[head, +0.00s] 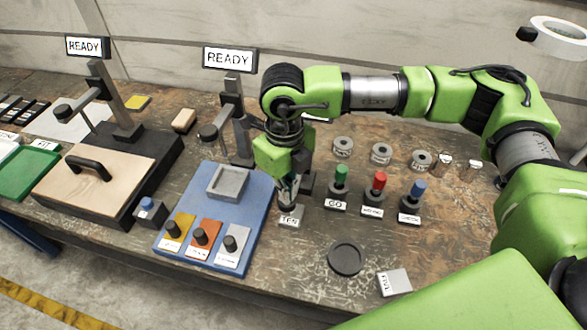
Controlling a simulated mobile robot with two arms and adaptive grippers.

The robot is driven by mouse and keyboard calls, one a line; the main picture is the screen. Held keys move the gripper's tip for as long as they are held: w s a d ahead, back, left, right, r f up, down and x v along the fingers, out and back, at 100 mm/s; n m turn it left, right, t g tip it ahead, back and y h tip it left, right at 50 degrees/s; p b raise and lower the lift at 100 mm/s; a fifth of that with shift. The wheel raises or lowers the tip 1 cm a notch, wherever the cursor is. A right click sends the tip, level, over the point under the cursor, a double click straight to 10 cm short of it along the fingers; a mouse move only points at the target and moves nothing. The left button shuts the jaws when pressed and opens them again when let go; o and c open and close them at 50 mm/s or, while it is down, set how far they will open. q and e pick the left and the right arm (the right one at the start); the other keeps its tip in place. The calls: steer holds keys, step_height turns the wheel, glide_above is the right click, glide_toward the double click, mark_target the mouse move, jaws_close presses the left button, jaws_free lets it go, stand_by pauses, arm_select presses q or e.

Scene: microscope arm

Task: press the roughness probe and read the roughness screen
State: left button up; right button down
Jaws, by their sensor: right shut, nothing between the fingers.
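Two screens on posts both read READY: one at the far left (88,46) and one near the middle (230,58). I cannot tell from any label which is the roughness screen. Each post carries a dark probe-like arm, the left one (64,112) over a wooden plate's back area and the middle one (209,131) behind a grey square tray. My right gripper (288,200) points down, shut and empty, just above a small labelled block on the bench, right of the blue board. Whether it touches the block is unclear. My left gripper is out of view.
The blue board (198,262) bears the grey tray (229,181) and yellow, orange and grey knobbed tiles. Green, red (375,192) and blue plug handles stand right of my gripper, with metal rings behind. A black disc (345,259) lies in front. A handled plate (95,178) is left.

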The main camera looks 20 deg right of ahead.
steer(key=shift+s+f, duration=0.2)
steer(key=shift+w+r+p, duration=0.15)
steer(key=shift+r+p, duration=0.25)
steer(key=shift+r, duration=0.45)
steer(key=shift+r+p, duration=0.95)
steer(key=shift+r, duration=1.75)
steer(key=shift+w+r, duration=0.1)
step_height(320, 180, up, 12)
